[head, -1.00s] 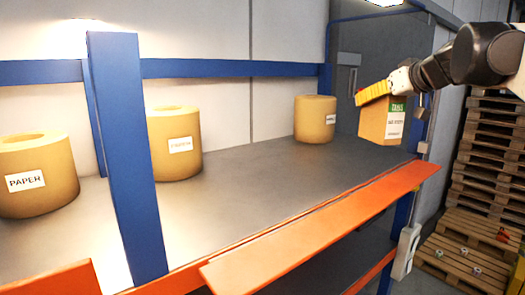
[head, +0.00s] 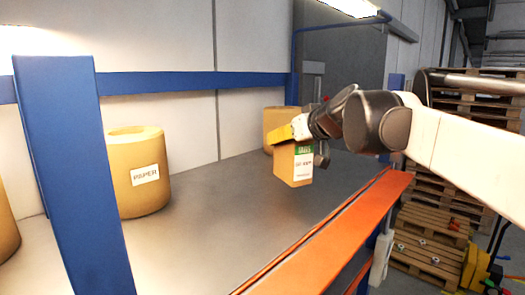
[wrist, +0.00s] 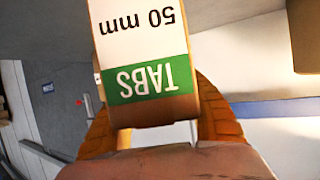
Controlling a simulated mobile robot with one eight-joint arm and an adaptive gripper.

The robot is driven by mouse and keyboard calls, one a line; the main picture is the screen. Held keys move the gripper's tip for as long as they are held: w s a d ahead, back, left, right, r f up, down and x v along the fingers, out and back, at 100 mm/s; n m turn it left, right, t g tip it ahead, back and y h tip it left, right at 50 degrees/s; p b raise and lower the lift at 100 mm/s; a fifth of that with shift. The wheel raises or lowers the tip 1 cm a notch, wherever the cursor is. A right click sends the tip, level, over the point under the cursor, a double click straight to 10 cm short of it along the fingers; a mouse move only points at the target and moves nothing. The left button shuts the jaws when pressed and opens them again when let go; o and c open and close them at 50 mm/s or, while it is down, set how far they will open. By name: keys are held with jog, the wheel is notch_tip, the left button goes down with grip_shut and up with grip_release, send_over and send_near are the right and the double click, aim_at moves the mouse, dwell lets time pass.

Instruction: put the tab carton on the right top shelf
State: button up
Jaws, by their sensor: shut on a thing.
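The tab carton (head: 294,165) is a small brown box with a green and white label reading TABS. It hangs in my gripper (head: 288,140), whose yellow fingers are shut on its upper part. In the head view the carton appears over the grey top shelf (head: 230,205); whether its base touches the shelf I cannot tell for sure. In the wrist view the carton (wrist: 145,50) shows upside down between the two orange fingers (wrist: 160,130).
A paper roll (head: 137,180) stands left on the shelf, and another roll (head: 277,120) stands behind the carton, partly hidden. A blue post (head: 75,170) and an orange front beam (head: 330,235) bound the shelf. Stacked pallets (head: 440,200) stand right. Shelf between the rolls is clear.

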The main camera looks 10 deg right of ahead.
aim_at(285, 154)
notch_tip(285, 154, down, 4)
jog(key=shift+s+a+r+p, duration=0.15)
jog(key=shift+r+p, duration=0.05)
jog(key=shift+p, duration=0.35)
jog(key=shift+f, duration=0.4)
jog(key=shift+f, duration=0.1)
jog(key=o, duration=1.4)
jog(key=shift+c, duration=0.2)
